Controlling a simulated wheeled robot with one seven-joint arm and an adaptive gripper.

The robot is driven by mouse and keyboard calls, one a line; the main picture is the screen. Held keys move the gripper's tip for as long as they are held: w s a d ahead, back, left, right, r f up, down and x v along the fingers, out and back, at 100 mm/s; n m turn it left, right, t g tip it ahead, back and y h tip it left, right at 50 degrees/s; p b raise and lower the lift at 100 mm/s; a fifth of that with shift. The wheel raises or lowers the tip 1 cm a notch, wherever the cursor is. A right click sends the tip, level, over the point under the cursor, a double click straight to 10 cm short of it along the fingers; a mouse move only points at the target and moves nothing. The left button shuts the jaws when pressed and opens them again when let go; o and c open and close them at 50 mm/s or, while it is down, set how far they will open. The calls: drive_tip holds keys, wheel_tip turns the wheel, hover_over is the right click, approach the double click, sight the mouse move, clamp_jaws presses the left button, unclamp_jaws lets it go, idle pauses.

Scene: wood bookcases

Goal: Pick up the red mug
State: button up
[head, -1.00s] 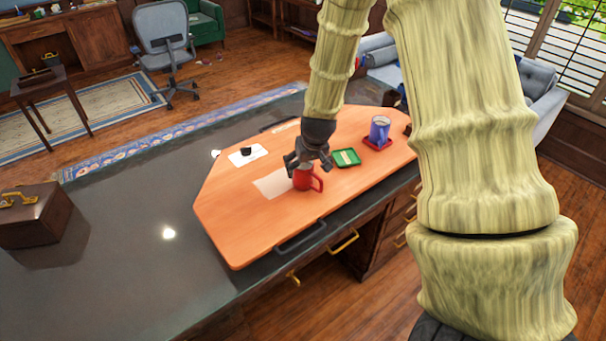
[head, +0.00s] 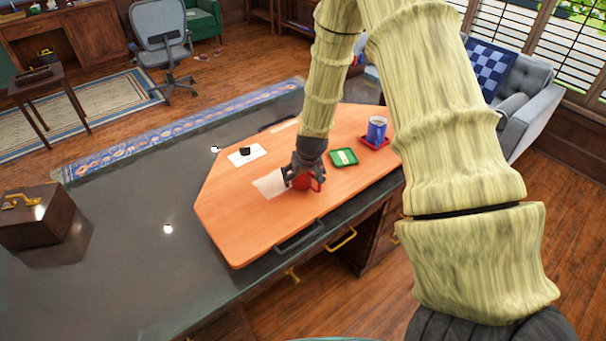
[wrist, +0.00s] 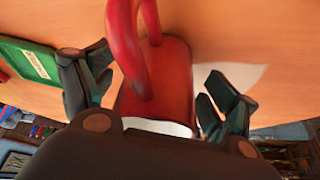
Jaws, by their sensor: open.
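The red mug (head: 304,183) stands on the orange wooden tray (head: 235,232), partly hidden by my gripper in the head view. My gripper (head: 301,177) is down at the mug. In the wrist view the mug (wrist: 165,85) lies between the two open fingers of my gripper (wrist: 155,103), with a visible gap on each side. The mug's handle (wrist: 128,45) points away from the palm side, toward the top of the picture. Part of the mug's pale rim or inside shows near the palm.
On the tray are a green coaster (head: 344,157), a blue mug (head: 377,129) on a red coaster (head: 375,143), a white card (head: 247,155) with a dark item, and a paper sheet (head: 268,184). A brown box (head: 38,213) stands on the dark desk at left.

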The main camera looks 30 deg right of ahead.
drive_tip(key=shift+w+d+f, duration=0.1)
drive_tip(key=shift+w+f, duration=0.05)
drive_tip(key=shift+f, duration=0.25)
drive_tip(key=c, duration=1.1)
drive_tip(key=shift+c, duration=0.2)
drive_tip(key=shift+r, duration=0.2)
